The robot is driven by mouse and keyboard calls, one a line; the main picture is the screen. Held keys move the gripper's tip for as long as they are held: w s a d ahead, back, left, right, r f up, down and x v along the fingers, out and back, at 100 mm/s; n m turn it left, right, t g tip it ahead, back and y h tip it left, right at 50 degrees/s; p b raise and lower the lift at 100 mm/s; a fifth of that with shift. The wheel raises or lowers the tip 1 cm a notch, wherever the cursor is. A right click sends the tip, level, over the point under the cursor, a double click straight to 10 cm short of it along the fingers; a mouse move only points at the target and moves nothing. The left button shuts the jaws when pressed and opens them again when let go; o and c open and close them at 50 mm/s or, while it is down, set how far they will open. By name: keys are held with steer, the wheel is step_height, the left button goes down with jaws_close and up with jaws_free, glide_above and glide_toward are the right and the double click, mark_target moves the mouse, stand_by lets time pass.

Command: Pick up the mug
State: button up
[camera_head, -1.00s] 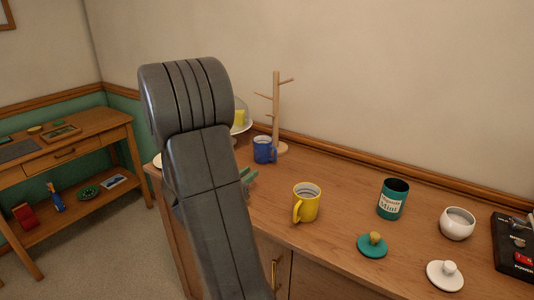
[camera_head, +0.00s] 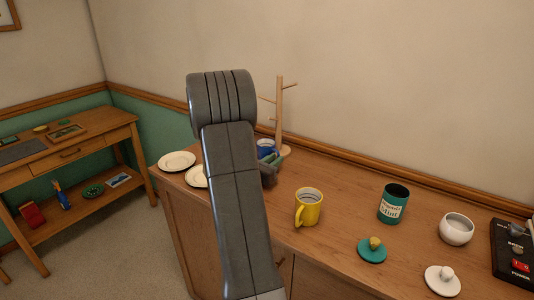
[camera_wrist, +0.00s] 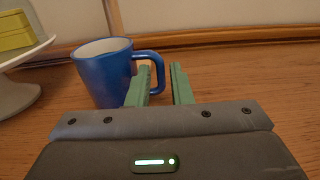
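A blue mug (camera_wrist: 103,75) stands upright on the wooden cabinet top, its handle (camera_wrist: 158,70) pointing right in the wrist view. In the head view the blue mug (camera_head: 265,146) is partly hidden by my gripper (camera_head: 273,162). My gripper's green fingers (camera_wrist: 160,84) are open, pointing at the handle side of the mug. The handle's outer part appears in the gap between the fingers; I cannot tell whether they touch it. A yellow mug (camera_head: 309,208) stands farther right, apart from my gripper.
A wooden mug tree (camera_head: 280,115) stands behind the blue mug. A white cake stand (camera_wrist: 18,88) is close to its left. Plates (camera_head: 177,161) lie at the cabinet's left end. A green canister (camera_head: 392,205), lids and a white bowl (camera_head: 456,229) stand right.

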steer(key=shift+w+d, duration=0.4)
steer(key=shift+w, duration=0.15)
steer(key=shift+c, duration=0.5)
jaws_close()
steer(key=shift+s+a+r, duration=0.1)
steer(key=shift+r, duration=0.1)
steer(key=shift+s+r, duration=0.1)
steer(key=shift+r, duration=0.1)
step_height(320, 180, up, 7)
steer(key=b, duration=0.1)
steer(key=b+v, duration=0.3)
steer(key=v, duration=1.6)
steer(key=shift+s+f, duration=0.3)
steer(key=shift+s, duration=0.15)
